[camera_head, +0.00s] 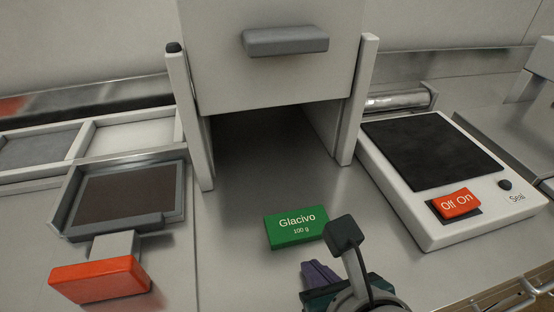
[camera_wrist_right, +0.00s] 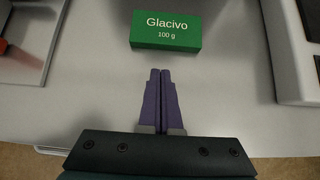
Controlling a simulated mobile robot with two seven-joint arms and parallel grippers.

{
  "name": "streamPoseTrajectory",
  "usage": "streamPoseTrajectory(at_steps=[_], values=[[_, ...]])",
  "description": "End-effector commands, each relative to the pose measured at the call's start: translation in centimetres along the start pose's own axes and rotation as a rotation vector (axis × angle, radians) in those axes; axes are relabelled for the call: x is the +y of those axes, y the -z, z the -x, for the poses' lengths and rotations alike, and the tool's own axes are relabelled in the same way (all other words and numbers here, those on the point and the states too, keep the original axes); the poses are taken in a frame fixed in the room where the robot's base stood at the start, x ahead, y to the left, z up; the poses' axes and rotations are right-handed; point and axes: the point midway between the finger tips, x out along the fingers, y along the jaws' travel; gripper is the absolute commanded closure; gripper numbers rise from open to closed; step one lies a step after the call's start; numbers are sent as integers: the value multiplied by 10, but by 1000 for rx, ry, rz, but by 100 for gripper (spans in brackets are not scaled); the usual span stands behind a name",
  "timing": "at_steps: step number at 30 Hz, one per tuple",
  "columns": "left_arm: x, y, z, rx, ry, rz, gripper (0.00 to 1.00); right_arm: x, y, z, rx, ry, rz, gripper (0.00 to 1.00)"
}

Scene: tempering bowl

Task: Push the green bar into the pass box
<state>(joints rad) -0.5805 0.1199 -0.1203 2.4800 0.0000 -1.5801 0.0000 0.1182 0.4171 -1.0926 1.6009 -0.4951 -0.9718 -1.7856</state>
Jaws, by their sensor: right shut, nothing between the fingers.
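The green bar (camera_head: 294,228), labelled "Glacivo 100 g", lies flat on the metal counter in front of the pass box opening. It also shows in the right wrist view (camera_wrist_right: 166,31). The pass box (camera_head: 230,85) is a pale box with its front door raised, a grey handle (camera_head: 285,40) on the door and a dark opening below. My right gripper (camera_head: 312,268) is shut and empty on the near side of the bar. In the right wrist view its purple fingertips (camera_wrist_right: 160,73) point at the bar with a small gap between. My left gripper is not in view.
A white sealing device (camera_head: 420,217) with a dark plate and red Off/On switch (camera_head: 457,203) stands right of the box. A dark tray (camera_head: 127,194) with a red-orange handle (camera_head: 100,279) lies at left. Pale side posts (camera_head: 191,120) flank the opening. Counter between bar and opening is clear.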

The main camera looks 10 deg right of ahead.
Motion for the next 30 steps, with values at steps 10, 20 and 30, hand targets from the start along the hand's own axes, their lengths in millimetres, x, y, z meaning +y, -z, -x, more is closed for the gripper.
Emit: streamPoseTrajectory(at_steps=[10,20,30], values=[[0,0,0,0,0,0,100,0,-22,-19,0,-1,0,100],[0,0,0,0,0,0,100,0,-23,-20,0,-1,0,100],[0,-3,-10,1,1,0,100,0,-77,-77,-7,3,1,100]])
